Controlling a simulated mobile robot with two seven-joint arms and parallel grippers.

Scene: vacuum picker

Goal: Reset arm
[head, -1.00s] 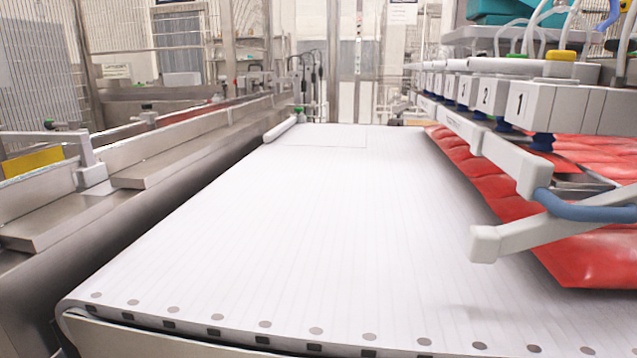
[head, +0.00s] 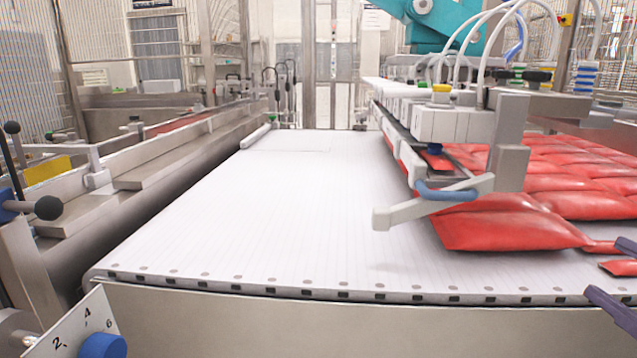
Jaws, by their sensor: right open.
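The vacuum picker (head: 440,122) hangs over the right side of the white conveyor, a row of white blocks with hoses on top. A teal arm (head: 450,22) stands above and behind it. A pale bar with a blue grip (head: 445,192) sticks out at its near end. Red packets (head: 510,222) lie under and beside the picker. My right gripper (head: 603,265) shows only as two dark purple fingertips at the right edge, open and apart. A small red packet (head: 620,267) shows between them in the picture; I cannot tell whether they touch it. My left gripper is out of view.
The white belt (head: 250,215) is bare on its left and middle. A steel rail (head: 150,165) runs along the left. A black-knobbed lever (head: 48,208) and a numbered plate (head: 75,325) with a blue knob (head: 102,345) stand at the near left.

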